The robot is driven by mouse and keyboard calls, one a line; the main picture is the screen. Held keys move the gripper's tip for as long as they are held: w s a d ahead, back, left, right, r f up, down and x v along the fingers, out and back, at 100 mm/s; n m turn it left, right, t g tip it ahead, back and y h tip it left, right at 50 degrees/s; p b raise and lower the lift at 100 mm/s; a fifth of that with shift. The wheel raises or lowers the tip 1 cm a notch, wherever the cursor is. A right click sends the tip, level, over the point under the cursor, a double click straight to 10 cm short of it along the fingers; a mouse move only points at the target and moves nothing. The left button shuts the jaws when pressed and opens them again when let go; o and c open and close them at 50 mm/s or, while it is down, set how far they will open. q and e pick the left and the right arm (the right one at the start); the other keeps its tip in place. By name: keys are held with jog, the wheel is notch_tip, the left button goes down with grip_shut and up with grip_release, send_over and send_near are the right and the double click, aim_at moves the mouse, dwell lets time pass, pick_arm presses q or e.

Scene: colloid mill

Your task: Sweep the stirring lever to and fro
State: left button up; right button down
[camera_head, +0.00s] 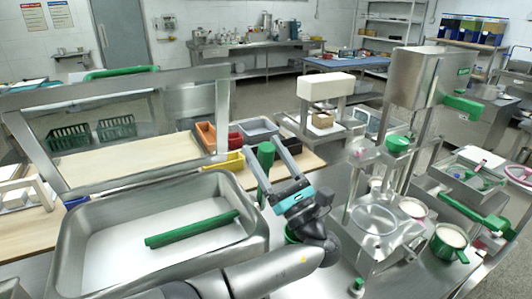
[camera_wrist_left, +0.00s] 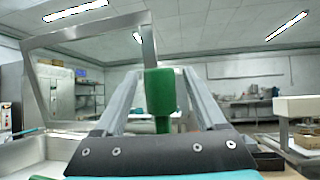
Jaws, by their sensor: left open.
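A green upright handle (camera_head: 265,158), which looks like the stirring lever's grip, stands at the right end of a steel basin (camera_head: 75,225). My left gripper (camera_head: 267,150) is at this handle with its fingers spread. In the left wrist view the handle (camera_wrist_left: 160,92) shows between the two open fingers, with a gap on each side; it does not look clamped. The handle's lower end is hidden behind the gripper. A green bar (camera_head: 193,230) lies across the white contents of the basin. My right gripper is not in view.
A steel frame (camera_head: 120,92) rises over the back of the basin. Red, yellow and grey bins (camera_head: 235,161) stand behind the gripper. A steel machine with a hopper (camera_head: 415,78), green cups and a mug (camera_head: 450,243) occupy the right side.

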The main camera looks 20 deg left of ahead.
pick_arm(q)
jog(key=b+v, duration=0.3)
jog(key=v, duration=1.2)
jog(key=shift+f, duration=0.15)
